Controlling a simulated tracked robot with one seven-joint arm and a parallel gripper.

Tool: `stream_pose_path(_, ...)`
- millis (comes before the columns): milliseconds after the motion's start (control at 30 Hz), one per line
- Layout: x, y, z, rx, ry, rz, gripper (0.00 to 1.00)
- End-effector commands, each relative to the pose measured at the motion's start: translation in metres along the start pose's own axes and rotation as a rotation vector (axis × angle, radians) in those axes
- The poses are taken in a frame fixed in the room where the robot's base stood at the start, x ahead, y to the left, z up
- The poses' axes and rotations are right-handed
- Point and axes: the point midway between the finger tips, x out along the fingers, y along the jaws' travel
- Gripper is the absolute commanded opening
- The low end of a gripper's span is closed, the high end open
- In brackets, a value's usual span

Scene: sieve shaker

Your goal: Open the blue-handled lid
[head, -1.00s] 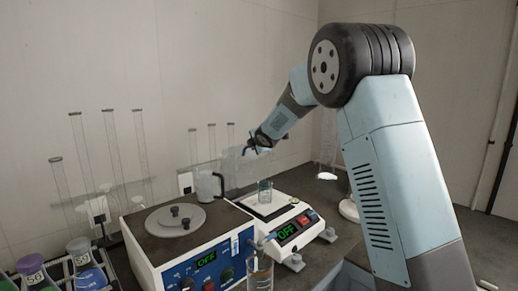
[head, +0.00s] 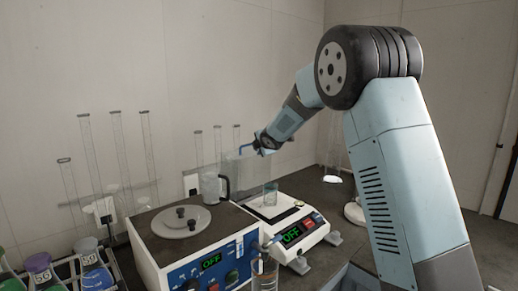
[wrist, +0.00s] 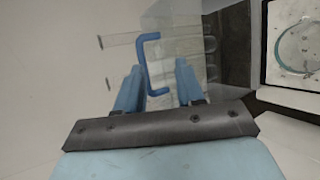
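The blue handle (wrist: 146,66) is a bent bar on a clear, see-through panel (wrist: 186,36), which I take to be the lid. In the wrist view the handle rises between my gripper's two light-blue fingers (wrist: 159,64), nearer the left one. A gap separates the fingers, so my gripper is open; contact with the handle cannot be told. In the head view my gripper (head: 257,146) is above and behind the white balance (head: 291,236), and a bit of blue (head: 243,149) shows at its left. The clear panel is faint there and its edges are hard to make out.
A glass beaker (head: 270,194) stands on the balance. Left of it is a box-shaped device with a round grey lid (head: 182,222), with a clear jug (head: 211,188) behind. A glass (head: 264,275) stands in front. Tall cylinders (head: 122,160) stand at the back left.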

Motion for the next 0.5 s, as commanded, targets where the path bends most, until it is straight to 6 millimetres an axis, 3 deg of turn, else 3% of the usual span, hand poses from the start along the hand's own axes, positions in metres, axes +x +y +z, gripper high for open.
stream_pose_path(167,-0.017,0.001,0.0,0.0,-0.001,0.002,0.38)
stream_pose_path(500,-0.072,0.001,-0.001,0.0,0.001,0.002,0.38)
